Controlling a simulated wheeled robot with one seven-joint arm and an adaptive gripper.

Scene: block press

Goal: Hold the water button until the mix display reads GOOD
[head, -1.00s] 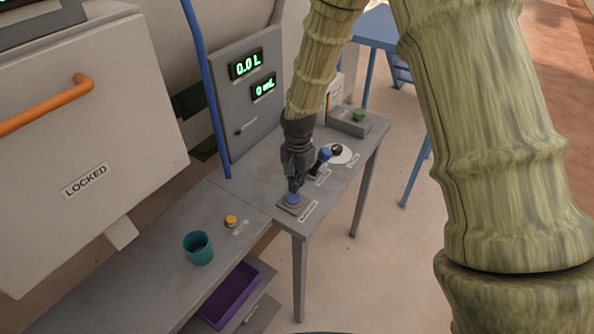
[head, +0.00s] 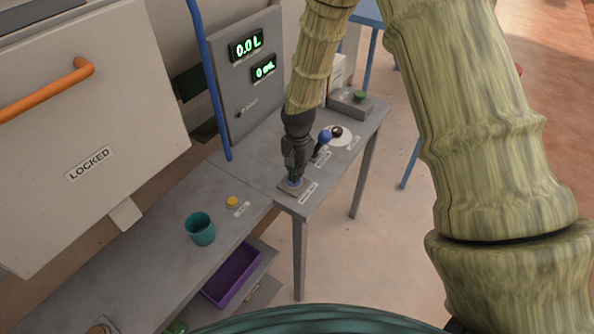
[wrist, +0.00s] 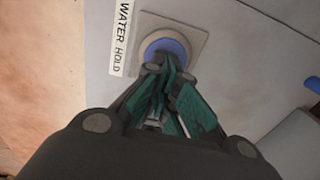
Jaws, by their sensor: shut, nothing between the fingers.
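The water button is a blue round cap (wrist: 168,47) on a square grey base, with a "WATER HOLD" label (wrist: 122,38) beside it in the wrist view. In the head view its base (head: 286,189) sits near the front corner of the grey table. My gripper (head: 294,179) is shut and empty, pointing down with its fingertips (wrist: 160,62) at the button, covering part of the cap. I cannot tell whether the cap is pressed in. The grey panel's displays read "0.0 L" (head: 246,45) and what looks like "0 mL" (head: 263,68). No display reading GOOD is visible.
A blue-knobbed lever (head: 323,137) stands just behind my gripper. A green button (head: 359,96) on a box is farther back. A blue pole (head: 207,80) rises beside the panel.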

